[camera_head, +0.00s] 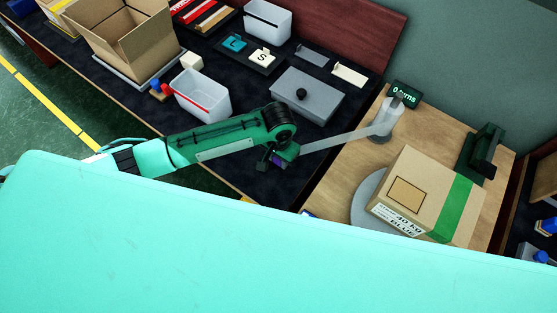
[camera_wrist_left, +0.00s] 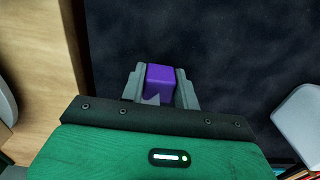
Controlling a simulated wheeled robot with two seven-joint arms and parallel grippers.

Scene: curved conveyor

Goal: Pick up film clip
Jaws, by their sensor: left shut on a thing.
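A small purple block, which appears to be the film clip (camera_wrist_left: 160,82), sits between the fingers of my left gripper (camera_wrist_left: 160,90) in the left wrist view. In the head view the left gripper (camera_head: 277,159) is above the dark mat, left of the wooden table. The fingers are shut on the purple clip (camera_head: 279,161), which shows only partly there. A pale translucent film strip (camera_head: 342,139) runs from the gripper to the film roll (camera_head: 382,123) on the table. My right gripper is not in view.
A cardboard box (camera_head: 410,188) with a green band stands on a grey turntable (camera_head: 364,207). A display (camera_head: 404,92) reads "0 turns". A grey box (camera_head: 308,96), white bins (camera_head: 201,94) and an open carton (camera_head: 122,42) stand on the dark bench behind.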

